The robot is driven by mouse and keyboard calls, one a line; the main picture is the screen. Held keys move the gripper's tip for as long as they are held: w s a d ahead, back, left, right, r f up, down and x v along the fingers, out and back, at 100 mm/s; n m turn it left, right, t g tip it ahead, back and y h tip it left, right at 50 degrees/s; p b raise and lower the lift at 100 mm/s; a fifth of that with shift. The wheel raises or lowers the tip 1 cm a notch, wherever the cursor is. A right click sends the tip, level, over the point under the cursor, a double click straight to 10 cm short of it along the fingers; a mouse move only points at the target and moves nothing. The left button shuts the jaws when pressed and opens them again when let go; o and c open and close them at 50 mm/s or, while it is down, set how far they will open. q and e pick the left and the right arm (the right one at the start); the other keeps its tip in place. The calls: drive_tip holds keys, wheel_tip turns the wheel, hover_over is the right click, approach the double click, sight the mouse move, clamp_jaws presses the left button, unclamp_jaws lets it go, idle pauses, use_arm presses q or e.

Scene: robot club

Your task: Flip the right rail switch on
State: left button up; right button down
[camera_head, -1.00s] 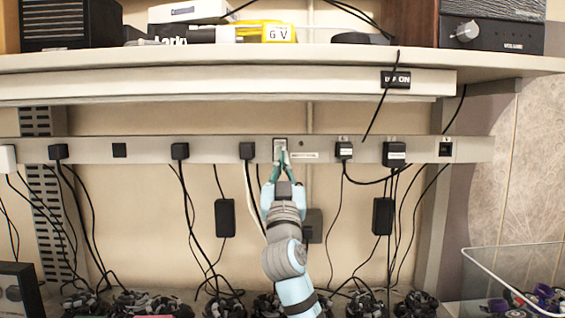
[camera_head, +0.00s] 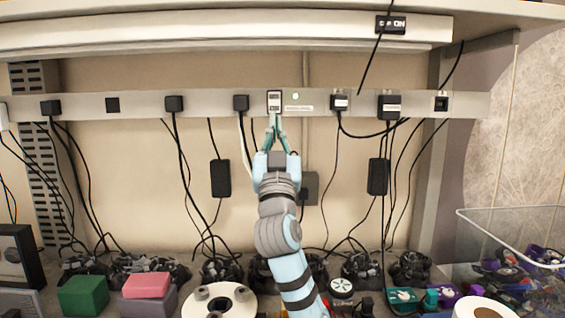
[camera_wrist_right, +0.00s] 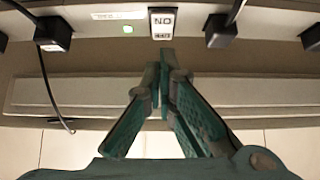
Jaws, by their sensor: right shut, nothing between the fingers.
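My right gripper (camera_head: 275,119) points up at the switch from below. Its teal fingers are shut and empty, with the tips at or just below the switch's lower edge; I cannot tell whether they touch. My left gripper is out of view.
Black plugs (camera_head: 241,103) and (camera_head: 339,102) flank the switch, with cables hanging down. Black adapters (camera_head: 220,178) hang below the rail. A clear bin (camera_head: 510,208) stands at the right. Boxes (camera_head: 83,295) and a white spool (camera_head: 219,301) stand low in front.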

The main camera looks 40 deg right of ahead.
drive_tip(key=f+b+v, duration=0.1)
drive_tip(key=v, duration=0.6)
drive_tip(key=shift+w+d+f+b, duration=0.15)
drive_tip(key=shift+w+b, duration=0.15)
drive_tip(key=shift+b, duration=0.1)
drive_tip(key=shift+w, duration=0.1)
drive_tip(key=shift+f, duration=0.1)
